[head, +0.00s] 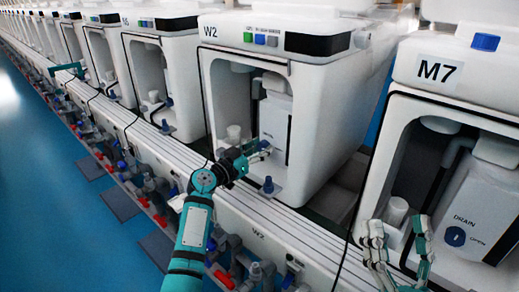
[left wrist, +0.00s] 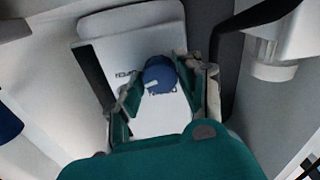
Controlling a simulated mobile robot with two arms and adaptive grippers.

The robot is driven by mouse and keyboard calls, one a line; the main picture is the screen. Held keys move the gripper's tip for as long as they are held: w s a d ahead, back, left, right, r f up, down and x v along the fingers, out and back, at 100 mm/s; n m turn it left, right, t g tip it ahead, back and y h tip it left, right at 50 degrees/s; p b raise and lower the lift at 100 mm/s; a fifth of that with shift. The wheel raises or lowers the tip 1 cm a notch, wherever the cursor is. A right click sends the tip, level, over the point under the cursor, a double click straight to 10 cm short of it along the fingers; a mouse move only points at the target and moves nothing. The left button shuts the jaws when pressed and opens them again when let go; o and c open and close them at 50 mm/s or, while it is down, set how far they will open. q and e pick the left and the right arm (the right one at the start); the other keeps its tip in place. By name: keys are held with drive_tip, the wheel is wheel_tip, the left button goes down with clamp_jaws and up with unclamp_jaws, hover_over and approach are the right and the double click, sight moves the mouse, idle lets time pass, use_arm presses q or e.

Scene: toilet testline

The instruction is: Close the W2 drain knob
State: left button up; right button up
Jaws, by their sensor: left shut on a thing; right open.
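The W2 unit (head: 262,100) is the white machine in the middle of the head view. Its white drain panel (head: 275,118) is inside the open front bay. My left gripper (head: 262,150) reaches into that bay at the panel. In the left wrist view, the blue drain knob (left wrist: 160,72) with a pale mark sits between the two fingers, and my left gripper (left wrist: 158,84) is shut on it. Lettering beside the knob is partly covered. In the head view the knob is hidden by the gripper. My right gripper (head: 398,245) is open and empty, in front of the M7 unit.
The M7 unit (head: 470,80) stands at right, with its own blue drain knob (head: 455,236). More white units run off to the left. A blue cap (head: 268,185) stands on W2's front ledge. Pipes with red and blue valves run below. The blue floor (head: 50,180) is open at left.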

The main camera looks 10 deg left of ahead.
use_arm(q)
drive_tip(key=n, duration=0.3)
drive_tip(key=shift+p, duration=0.3)
drive_tip(key=n+p, duration=0.2)
drive_tip(key=n, duration=0.4)
drive_tip(key=n+p, duration=0.2)
drive_tip(key=n, duration=0.3)
drive_tip(key=shift+f+n, duration=0.1)
drive_tip(key=shift+n, duration=0.4)
use_arm(e)
wheel_tip(320, 180, down, 20)
drive_tip(key=d+g+h, duration=0.2)
drive_tip(key=g+h, duration=0.2)
drive_tip(key=g, duration=0.9)
drive_tip(key=shift+w+d+r+m+h, duration=0.2)
drive_tip(key=shift+w+d+m+h, duration=0.1)
drive_tip(key=shift+d+h, duration=0.1)
use_arm(q)
drive_tip(key=o, duration=1.1)
drive_tip(key=shift+o, duration=0.2)
